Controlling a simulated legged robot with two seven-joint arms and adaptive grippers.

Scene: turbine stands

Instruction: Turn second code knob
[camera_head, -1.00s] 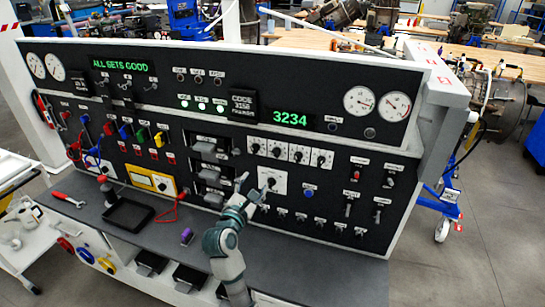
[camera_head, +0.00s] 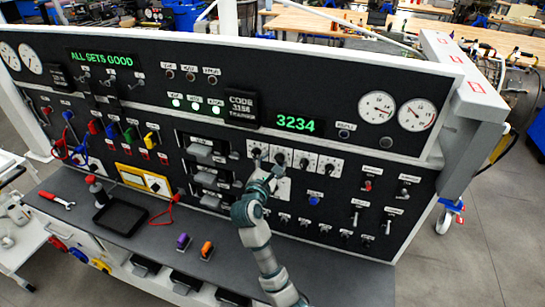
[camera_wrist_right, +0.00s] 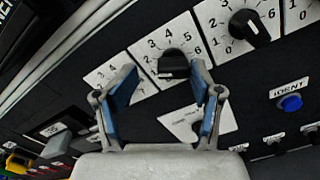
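A row of white dial plates with black code knobs sits mid-panel. The second code knob (camera_head: 280,158) is just above my right gripper (camera_head: 267,174) in the head view. In the right wrist view, this black knob (camera_wrist_right: 172,65) lies between and beyond the two blue-padded fingertips of my right gripper (camera_wrist_right: 163,80). The fingers are open, with gaps to the knob. The first knob's plate (camera_wrist_right: 105,75) is partly hidden by the left finger. The third knob (camera_wrist_right: 248,26) is clear at right. The green code display (camera_head: 295,123) reads 3234. My left gripper is not in view.
A larger white plate (camera_wrist_right: 182,121) below is partly hidden by the right finger. A blue button (camera_wrist_right: 291,103) labelled IDENT is to its right. Grey handles (camera_head: 207,178) stick out left of my gripper. The bench top (camera_head: 335,275) holds a black tray (camera_head: 120,217).

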